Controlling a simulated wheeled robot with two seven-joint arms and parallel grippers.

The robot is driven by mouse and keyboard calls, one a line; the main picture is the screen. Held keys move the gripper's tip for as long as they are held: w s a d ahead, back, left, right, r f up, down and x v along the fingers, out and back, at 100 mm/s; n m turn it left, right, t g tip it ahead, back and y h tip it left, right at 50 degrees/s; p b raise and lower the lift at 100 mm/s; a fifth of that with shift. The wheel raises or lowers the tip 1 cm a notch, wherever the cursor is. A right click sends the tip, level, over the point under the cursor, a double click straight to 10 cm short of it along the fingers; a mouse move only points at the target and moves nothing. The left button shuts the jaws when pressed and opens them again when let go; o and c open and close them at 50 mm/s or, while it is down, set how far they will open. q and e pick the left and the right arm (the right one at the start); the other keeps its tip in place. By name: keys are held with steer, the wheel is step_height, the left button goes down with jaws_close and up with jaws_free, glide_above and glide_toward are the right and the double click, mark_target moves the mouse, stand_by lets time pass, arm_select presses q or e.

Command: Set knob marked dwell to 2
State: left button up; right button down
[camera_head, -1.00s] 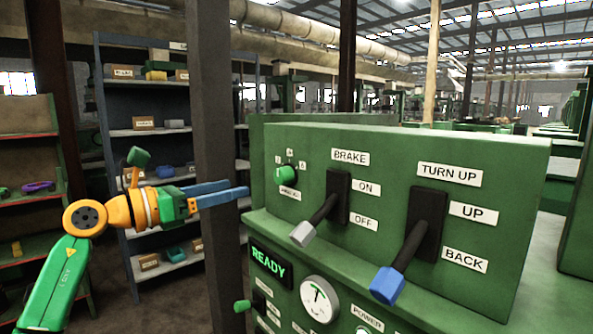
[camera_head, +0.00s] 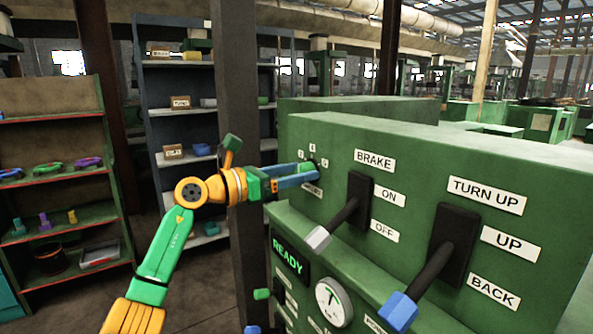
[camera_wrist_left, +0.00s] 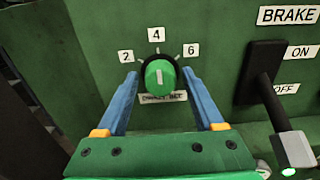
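The green knob (camera_wrist_left: 160,78) sits on the green panel, with number plates 2 (camera_wrist_left: 126,56), 4 (camera_wrist_left: 156,34) and 6 (camera_wrist_left: 191,50) around it. Its white line is upright, pointing at 4. The plate under it (camera_wrist_left: 164,97) is partly covered and too blurred to read surely. My left gripper (camera_wrist_left: 160,74) is open, with one blue finger on each side of the knob and small gaps showing. In the head view the left gripper (camera_head: 312,172) reaches the panel from the left and mostly hides the knob. My right gripper is not in view.
The brake lever (camera_head: 335,222) stands out to the right of the knob, with the blue-tipped turn-up lever (camera_head: 425,282) farther right. A READY display (camera_head: 287,257) and a gauge (camera_head: 333,301) are below. A grey post (camera_head: 240,80) stands behind my left arm.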

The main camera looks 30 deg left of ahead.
arm_select(q)
steer(key=shift+s, duration=0.1)
jaws_close()
steer(key=shift+r, duration=0.1)
steer(key=shift+n, duration=0.3)
steer(key=n+p, duration=0.2)
steer(key=n, duration=0.1)
steer(key=shift+a+r+n+p, duration=0.1)
steer(key=shift+n+p, duration=0.2)
steer(key=shift+n, duration=0.1)
steer(key=n+p, duration=0.3)
steer(key=n, duration=0.2)
steer(key=shift+a, duration=0.1)
steer(key=shift+n, duration=0.4)
steer(key=shift+o, duration=1.5)
jaws_free()
steer(key=shift+f, duration=0.2)
